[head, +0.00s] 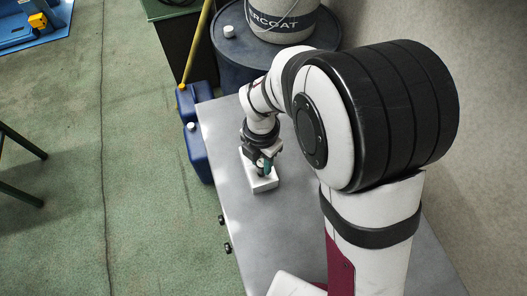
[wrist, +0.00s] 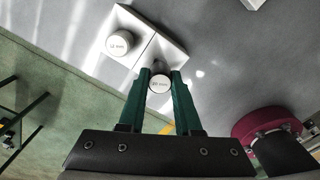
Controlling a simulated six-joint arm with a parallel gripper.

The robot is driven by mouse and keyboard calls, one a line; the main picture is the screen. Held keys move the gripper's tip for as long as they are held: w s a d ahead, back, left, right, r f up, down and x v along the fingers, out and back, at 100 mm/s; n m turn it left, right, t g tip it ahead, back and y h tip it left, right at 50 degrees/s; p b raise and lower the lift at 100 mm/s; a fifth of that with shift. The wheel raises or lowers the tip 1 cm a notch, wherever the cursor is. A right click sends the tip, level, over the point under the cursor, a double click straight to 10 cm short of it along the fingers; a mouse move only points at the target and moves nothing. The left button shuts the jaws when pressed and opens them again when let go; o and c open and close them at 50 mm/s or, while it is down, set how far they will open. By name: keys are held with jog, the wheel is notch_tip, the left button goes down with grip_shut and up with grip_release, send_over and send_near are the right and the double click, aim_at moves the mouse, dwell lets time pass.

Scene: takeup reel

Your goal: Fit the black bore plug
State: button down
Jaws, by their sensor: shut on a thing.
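My gripper (wrist: 160,75) has green fingers. In the wrist view they are shut on a round plug (wrist: 160,84) with a pale, labelled top that seems to read "20 mm". A dark patch shows just beyond the top; I cannot tell if it is the plug's side. A white block (wrist: 172,46) with a seam across it lies beyond and below the fingertips. A second pale, labelled plug (wrist: 119,42) stands on its left part. In the head view my gripper (head: 262,164) is over the white block (head: 264,185). Whether the held plug touches the block is hidden.
The block lies on a grey table (head: 222,150) with bare surface around it. A blue can (head: 196,150) stands beside the table's left edge. A dark drum (head: 232,62) with a white pail (head: 283,20) stands behind. A maroon round part (wrist: 268,122) shows at right in the wrist view.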

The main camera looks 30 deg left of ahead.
jog(key=shift+f, duration=1.35)
dwell(0.3)
jog(key=c, duration=0.5)
grip_release()
jog(key=o, duration=0.5)
jog(key=shift+c, duration=0.2)
jog(key=shift+r, duration=0.15)
jog(key=shift+r, duration=2.9)
